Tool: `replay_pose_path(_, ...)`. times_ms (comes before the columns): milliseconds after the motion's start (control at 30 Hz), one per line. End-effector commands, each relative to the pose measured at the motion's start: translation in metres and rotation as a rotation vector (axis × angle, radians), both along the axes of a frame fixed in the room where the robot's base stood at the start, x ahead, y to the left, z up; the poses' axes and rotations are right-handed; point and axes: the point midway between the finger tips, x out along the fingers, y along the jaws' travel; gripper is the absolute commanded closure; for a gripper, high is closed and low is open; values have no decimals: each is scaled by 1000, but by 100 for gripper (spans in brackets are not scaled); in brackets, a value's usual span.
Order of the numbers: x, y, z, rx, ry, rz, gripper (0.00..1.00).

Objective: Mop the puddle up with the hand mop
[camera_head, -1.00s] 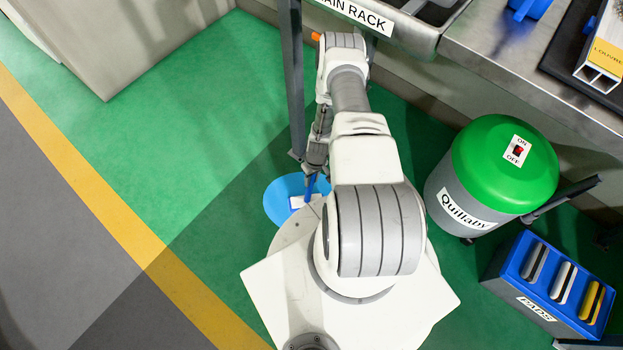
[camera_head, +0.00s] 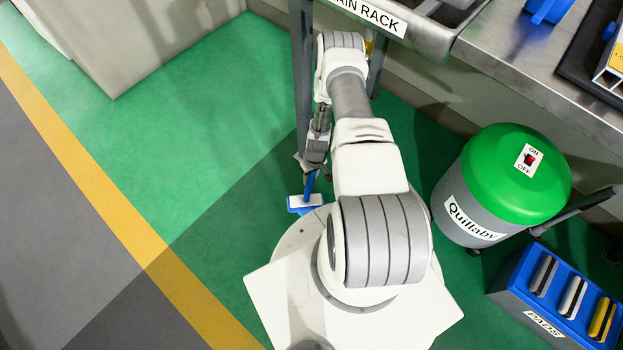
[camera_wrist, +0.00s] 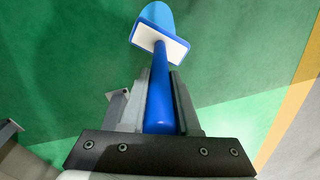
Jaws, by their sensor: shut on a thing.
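My gripper (camera_wrist: 158,100) is shut on the blue handle of the hand mop (camera_wrist: 161,85). The mop's head is a white plate with a blue rim; in the head view the mop (camera_head: 306,201) is low at the floor, beside my base. In the wrist view a light-blue rounded patch, seemingly the puddle (camera_wrist: 156,14), shows just beyond the mop head and partly behind it. In the head view no wide blue patch shows around the mop; my base and arm may hide some of it. Whether the head touches the floor is hard to tell.
A grey canister with a green lid (camera_head: 515,175) and a blue pads box (camera_head: 560,290) stand to the right. A metal rack with legs (camera_head: 302,80) is behind my arm. Green floor (camera_head: 200,130) is open to the left, up to a yellow line (camera_head: 80,175).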

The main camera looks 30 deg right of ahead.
Motion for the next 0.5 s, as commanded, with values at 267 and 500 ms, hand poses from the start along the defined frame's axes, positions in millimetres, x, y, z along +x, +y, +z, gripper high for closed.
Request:
replay_pose_path(267, -2, -1, 0, 0, 0, -1, 100)
replay_pose_path(500, -14, -5, 1, 1, 1, -1, 100)
